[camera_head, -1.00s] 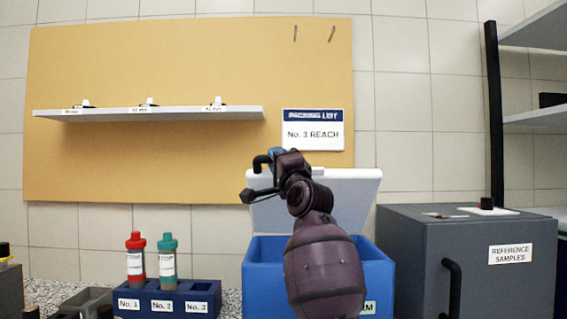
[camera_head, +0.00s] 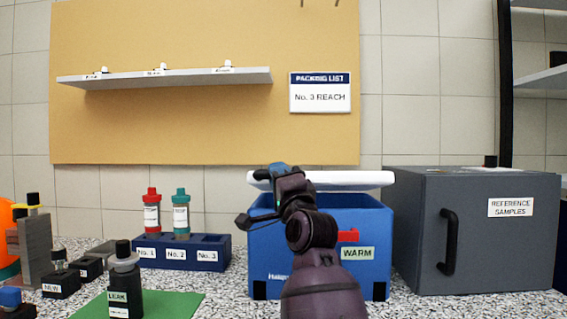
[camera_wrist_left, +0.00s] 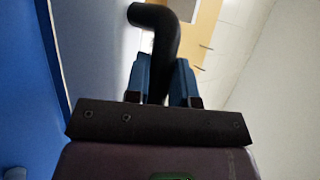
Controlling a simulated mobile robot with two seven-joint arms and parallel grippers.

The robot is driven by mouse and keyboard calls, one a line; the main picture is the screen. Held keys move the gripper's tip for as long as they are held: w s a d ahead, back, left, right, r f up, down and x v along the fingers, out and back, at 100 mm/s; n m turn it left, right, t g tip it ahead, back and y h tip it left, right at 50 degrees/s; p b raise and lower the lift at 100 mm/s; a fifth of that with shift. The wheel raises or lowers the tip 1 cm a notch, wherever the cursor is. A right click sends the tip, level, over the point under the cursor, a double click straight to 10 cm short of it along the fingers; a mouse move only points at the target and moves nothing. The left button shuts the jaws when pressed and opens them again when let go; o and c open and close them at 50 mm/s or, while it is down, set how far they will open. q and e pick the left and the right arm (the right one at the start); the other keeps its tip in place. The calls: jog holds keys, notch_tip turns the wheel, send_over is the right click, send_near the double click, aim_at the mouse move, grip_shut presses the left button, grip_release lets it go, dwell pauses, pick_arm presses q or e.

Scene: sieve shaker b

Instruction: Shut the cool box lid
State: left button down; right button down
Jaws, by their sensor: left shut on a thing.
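The blue cool box (camera_head: 320,255) stands on the counter with a "WARM" label and a red latch on its front. Its white lid (camera_head: 350,180) is partly open, seen nearly edge-on above the rear of the box, with the blue inside showing below it. My left gripper (camera_head: 276,168) is at the lid's left side. In the left wrist view my left gripper (camera_wrist_left: 162,85) is shut on a curved black handle (camera_wrist_left: 160,30) beside the pale lid (camera_wrist_left: 100,40). My arm hides part of the box front. My right gripper is out of view.
A grey "REFERENCE SAMPLES" cabinet (camera_head: 475,240) stands close at the right. A blue rack (camera_head: 182,252) with red-capped and teal-capped bottles is at the left. A dark "LEAK" bottle (camera_head: 124,285) stands on a green mat (camera_head: 180,303). A shelf (camera_head: 165,78) hangs behind.

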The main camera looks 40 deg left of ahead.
pick_arm(q)
jog(key=shift+s+d+f, duration=0.1)
jog(key=shift+f, duration=1.3)
jog(key=c, duration=1)
grip_release()
